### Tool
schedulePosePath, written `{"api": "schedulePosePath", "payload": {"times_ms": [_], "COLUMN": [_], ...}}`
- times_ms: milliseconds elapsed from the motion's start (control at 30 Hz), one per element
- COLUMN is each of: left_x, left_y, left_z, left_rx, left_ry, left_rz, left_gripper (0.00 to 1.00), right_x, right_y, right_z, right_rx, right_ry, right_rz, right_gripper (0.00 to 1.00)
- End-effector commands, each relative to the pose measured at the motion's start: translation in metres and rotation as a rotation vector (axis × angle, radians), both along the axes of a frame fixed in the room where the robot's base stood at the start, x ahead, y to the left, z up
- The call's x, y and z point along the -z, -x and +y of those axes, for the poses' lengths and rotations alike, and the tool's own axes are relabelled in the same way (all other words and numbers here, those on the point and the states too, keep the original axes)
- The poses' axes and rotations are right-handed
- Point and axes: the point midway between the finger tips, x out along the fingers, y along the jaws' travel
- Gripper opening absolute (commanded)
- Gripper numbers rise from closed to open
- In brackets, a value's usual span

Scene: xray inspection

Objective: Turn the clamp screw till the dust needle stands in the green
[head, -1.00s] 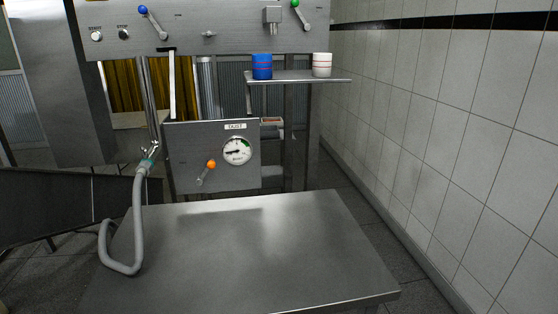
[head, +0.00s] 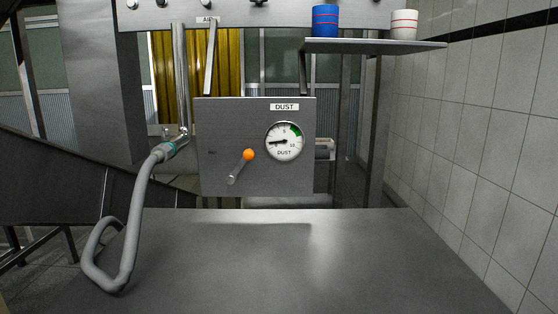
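The dust gauge (head: 284,141) is a round white dial on a grey metal panel (head: 222,122), under a label reading DUST (head: 284,107). Its black needle points left and slightly down, away from the green band at the dial's upper right. A lever with an orange knob (head: 249,154) sits on the panel left of the gauge, its arm slanting down to the left. I cannot make out a clamp screw clearly near that joint. Neither of my grippers is in view.
A bare steel table (head: 270,265) fills the front. A dark sloping chute (head: 60,165) is at left; a tiled wall (head: 480,150) closes the right.

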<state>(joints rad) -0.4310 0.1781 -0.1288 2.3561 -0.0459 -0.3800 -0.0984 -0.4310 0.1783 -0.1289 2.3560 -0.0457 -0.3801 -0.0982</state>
Motion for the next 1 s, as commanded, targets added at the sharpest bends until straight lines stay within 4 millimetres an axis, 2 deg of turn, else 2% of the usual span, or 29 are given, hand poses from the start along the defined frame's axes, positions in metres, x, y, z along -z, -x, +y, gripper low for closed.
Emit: {"api": "schedulePosePath", "payload": {"times_ms": [67,833,967,1000], "left_x": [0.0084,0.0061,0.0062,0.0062], "left_y": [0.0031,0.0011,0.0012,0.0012], "left_z": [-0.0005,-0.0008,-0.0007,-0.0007], "left_rx": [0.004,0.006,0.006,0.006], "left_ry": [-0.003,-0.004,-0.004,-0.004], "left_rz": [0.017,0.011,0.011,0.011], "left_gripper": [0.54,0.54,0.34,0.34], "right_x": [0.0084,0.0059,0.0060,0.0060], "right_y": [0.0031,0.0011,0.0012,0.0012], "right_z": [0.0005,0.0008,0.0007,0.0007], "right_rx": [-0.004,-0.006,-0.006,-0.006], "right_ry": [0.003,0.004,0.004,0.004], "right_rz": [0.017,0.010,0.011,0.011], "right_gripper": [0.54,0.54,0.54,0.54]}}
